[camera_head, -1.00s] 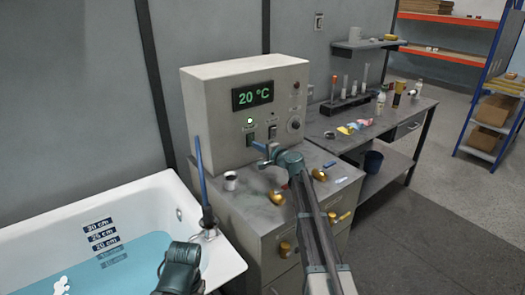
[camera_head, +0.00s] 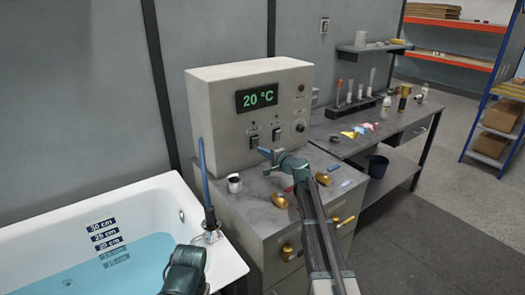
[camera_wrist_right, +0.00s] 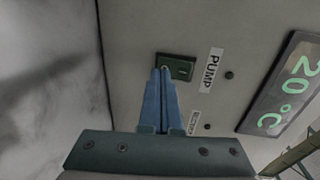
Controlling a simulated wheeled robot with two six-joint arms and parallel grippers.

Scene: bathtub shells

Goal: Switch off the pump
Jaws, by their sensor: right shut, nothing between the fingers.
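The control box (camera_head: 245,115) stands on the grey cabinet with a green 20 °C display (camera_head: 257,97). The pump switch (camera_wrist_right: 183,66), a dark rocker, sits beside the PUMP label (camera_wrist_right: 210,70) in the right wrist view; it is the left switch (camera_head: 254,142) in the head view. The pump lamp (camera_wrist_right: 229,74) is dark. My right gripper (camera_head: 263,151) is shut and empty, its blue fingertips (camera_wrist_right: 161,70) at the switch and partly covering it. I cannot tell whether they touch it.
A second switch (camera_head: 277,134) and a round knob (camera_head: 299,127) are to the right. A white cup (camera_head: 235,183) stands on the cabinet. The water-filled bathtub (camera_head: 165,190) is at left, with a blue rod (camera_head: 204,175) upright at its edge. A workbench (camera_head: 375,143) stands at right.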

